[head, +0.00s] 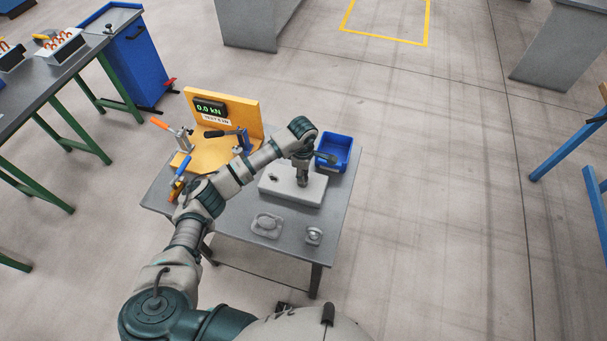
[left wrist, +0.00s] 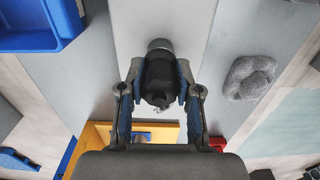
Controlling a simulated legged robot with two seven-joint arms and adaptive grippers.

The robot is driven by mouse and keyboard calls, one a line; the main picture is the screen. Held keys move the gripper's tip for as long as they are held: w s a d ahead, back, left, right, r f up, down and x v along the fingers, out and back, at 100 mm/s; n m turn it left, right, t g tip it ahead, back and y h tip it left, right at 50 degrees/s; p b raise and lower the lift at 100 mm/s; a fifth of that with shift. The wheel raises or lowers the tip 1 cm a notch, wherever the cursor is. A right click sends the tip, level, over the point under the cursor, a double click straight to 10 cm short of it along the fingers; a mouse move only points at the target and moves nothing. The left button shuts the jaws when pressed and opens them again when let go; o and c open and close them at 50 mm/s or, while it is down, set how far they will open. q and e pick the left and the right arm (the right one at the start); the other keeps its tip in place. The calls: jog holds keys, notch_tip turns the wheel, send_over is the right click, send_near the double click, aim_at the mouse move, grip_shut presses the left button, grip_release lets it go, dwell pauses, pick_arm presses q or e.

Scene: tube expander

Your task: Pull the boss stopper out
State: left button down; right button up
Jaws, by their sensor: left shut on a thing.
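A pale grey block (head: 312,193) lies on the workbench and also fills the middle of the left wrist view (left wrist: 192,25). My left gripper (head: 302,176) points down over the block. In the left wrist view its fingers (left wrist: 160,88) are closed on both sides of a dark, rounded piece, which I take for the boss stopper (left wrist: 160,78). A short grey cylindrical end (left wrist: 160,44) shows just beyond the dark piece. I cannot tell whether the stopper is still seated, as the gripper hides its base. My right gripper is not in view.
A blue bin (head: 341,147) stands right behind the block. A yellow fixture (head: 247,105) with a "0.0 kN" display (head: 209,107) and toggle clamps stands at the back left. Two small grey parts, one (head: 267,224) and another (head: 314,235), lie near the front edge of the workbench (head: 290,244).

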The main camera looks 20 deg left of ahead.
pick_arm(q)
jog(key=shift+r+p, duration=0.3)
jog(key=shift+r, duration=0.45)
dwell(0.3)
jog(key=shift+r+p, duration=2)
jog(key=shift+r, duration=1.85)
jog(key=shift+f, duration=0.1)
